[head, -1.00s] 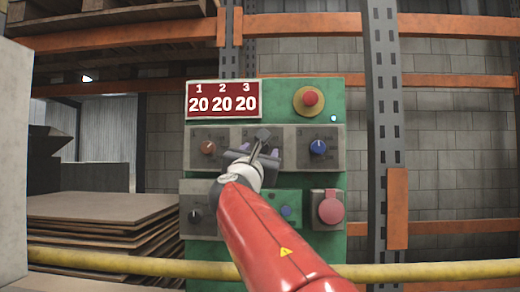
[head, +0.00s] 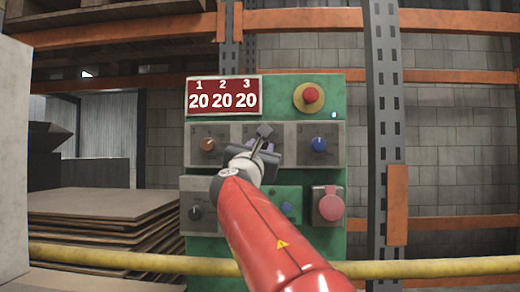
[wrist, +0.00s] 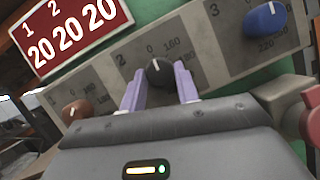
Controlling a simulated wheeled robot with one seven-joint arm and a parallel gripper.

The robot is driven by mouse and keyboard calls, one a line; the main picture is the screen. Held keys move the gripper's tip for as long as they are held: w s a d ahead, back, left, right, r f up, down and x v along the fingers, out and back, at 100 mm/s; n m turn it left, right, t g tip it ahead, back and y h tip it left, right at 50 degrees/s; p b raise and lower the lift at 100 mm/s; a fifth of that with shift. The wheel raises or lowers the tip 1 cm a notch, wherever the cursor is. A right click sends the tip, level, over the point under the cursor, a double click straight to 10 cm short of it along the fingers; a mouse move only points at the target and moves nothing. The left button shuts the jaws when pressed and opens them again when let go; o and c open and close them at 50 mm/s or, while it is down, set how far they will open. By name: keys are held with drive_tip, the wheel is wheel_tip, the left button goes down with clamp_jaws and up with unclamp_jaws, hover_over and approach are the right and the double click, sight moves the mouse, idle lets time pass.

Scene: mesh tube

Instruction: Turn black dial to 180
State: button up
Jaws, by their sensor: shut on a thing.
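The black dial (wrist: 158,73) is the middle one in the row of three, on the plate marked 2. In the wrist view it sits between the two purple fingers of my gripper (wrist: 159,69), which is shut on it. The dial's white mark points up, close to the 0 on its scale. In the head view my gripper (head: 262,146) is at the middle plate and hides the dial. The red display (head: 223,97) reads 20 under each of 1, 2 and 3.
A brown dial (head: 208,145) and a blue dial (head: 319,144) flank it. Below are another dark dial (head: 195,213) and a pink-red round cover (head: 331,205). A red stop button (head: 311,95) is above. A yellow rail (head: 130,261) crosses in front.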

drive_tip(key=shift+m, duration=0.3)
drive_tip(key=shift+a+r+m+g+h+p, duration=0.15)
drive_tip(key=shift+m+g+h+p, duration=0.3)
drive_tip(key=shift+m+g+p, duration=1.85)
drive_tip(key=shift+r+m+t+h+p, duration=0.1)
drive_tip(key=shift+r+m+h+p, duration=0.6)
drive_tip(key=shift+m, duration=3.2)
drive_tip(key=shift+a+f+m+g+h+p, duration=0.15)
drive_tip(key=shift+m+g+p, duration=1.05)
drive_tip(key=shift+m+p, duration=1.4)
drive_tip(key=shift+f+m+b, duration=0.1)
drive_tip(key=shift+m+b, duration=0.4)
drive_tip(key=shift+m, duration=0.2)
drive_tip(key=o, duration=1)
